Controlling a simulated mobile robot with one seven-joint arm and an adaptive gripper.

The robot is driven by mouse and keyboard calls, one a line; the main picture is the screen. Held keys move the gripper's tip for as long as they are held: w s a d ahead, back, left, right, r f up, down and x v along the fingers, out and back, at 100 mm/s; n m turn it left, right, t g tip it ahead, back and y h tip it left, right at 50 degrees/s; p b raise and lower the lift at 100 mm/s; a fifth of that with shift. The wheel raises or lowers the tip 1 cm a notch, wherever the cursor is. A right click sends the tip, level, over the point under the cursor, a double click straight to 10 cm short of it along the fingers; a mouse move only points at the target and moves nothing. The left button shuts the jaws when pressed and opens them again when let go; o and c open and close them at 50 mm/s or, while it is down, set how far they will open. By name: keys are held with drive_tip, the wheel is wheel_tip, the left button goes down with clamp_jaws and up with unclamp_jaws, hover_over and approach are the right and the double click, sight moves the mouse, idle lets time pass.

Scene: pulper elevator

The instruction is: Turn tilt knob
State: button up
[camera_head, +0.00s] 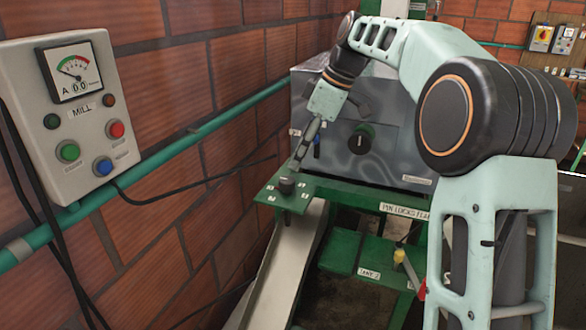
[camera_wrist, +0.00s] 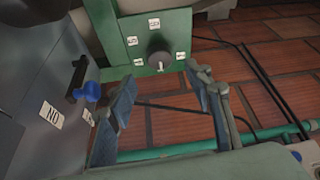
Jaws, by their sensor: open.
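A round black knob (camera_head: 286,185) sits on a green plate (camera_head: 298,204) with several small white labels around it. I take it to be the tilt knob, though no label naming it is readable. In the wrist view the knob (camera_wrist: 158,52) has a light pointer mark and appears ahead of the fingertips, roughly midway between them. My gripper (camera_head: 301,155) is just above the knob, pointing down at it. In the wrist view my gripper (camera_wrist: 161,73) has its two fingers spread, with nothing between them. The fingers look apart from the knob.
A grey metal box (camera_head: 400,155) with another black knob (camera_head: 362,138) stands behind the plate. A blue-tipped lever (camera_wrist: 88,90) is near the left finger. A MILL control panel (camera_head: 75,115) and green pipe (camera_head: 150,162) run along the brick wall. A pale chute (camera_head: 285,265) slopes below.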

drive_tip(key=shift+v, duration=2.25)
